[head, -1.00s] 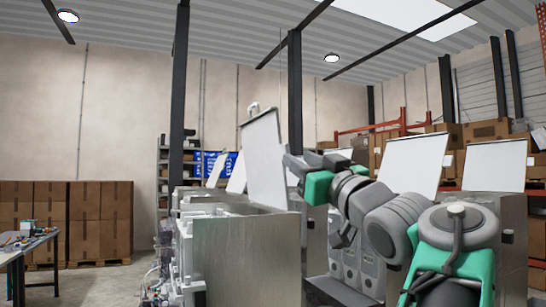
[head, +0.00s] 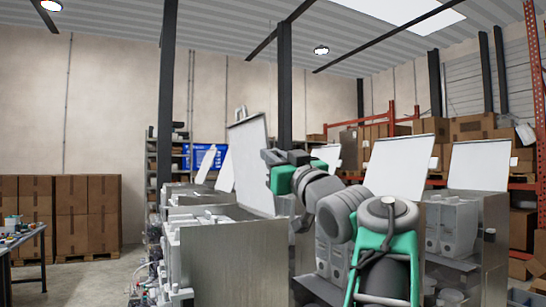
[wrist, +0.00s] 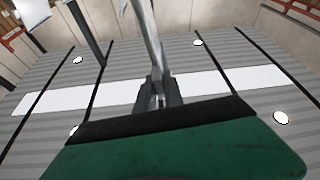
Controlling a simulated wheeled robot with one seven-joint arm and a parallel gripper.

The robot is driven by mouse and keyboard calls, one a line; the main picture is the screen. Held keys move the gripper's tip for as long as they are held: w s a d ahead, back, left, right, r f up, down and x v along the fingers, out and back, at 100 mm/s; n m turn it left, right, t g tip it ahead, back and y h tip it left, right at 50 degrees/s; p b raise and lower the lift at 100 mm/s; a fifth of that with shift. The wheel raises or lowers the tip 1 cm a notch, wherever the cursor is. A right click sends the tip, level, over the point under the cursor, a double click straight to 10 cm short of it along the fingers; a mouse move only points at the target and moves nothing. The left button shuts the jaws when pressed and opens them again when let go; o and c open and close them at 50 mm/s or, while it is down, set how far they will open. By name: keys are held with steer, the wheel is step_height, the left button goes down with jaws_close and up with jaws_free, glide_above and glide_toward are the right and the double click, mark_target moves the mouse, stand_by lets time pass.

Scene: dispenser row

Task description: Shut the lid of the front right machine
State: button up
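A steel machine (head: 235,262) stands nearest in the middle of the head view. Its white lid (head: 248,165) stands raised and steeply tilted above the open top. My gripper (head: 268,157) is at the right edge of this lid and seems to touch it; the fingertips are partly hidden. In the wrist view a thin grey panel, apparently the lid (wrist: 146,35) seen edge-on, runs to the dark fingers (wrist: 160,95). Whether they grip it I cannot tell. Which machine the task calls front right is not clear from the pictures.
More machines with raised lids stand to the right (head: 400,165) (head: 480,165), partly behind my arm. Smaller raised lids show behind the near machine. A worktable (head: 28,240) and stacked cartons (head: 88,215) are at left, with clear floor between them and the machines.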

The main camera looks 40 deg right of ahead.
jaws_close()
stand_by(0.6)
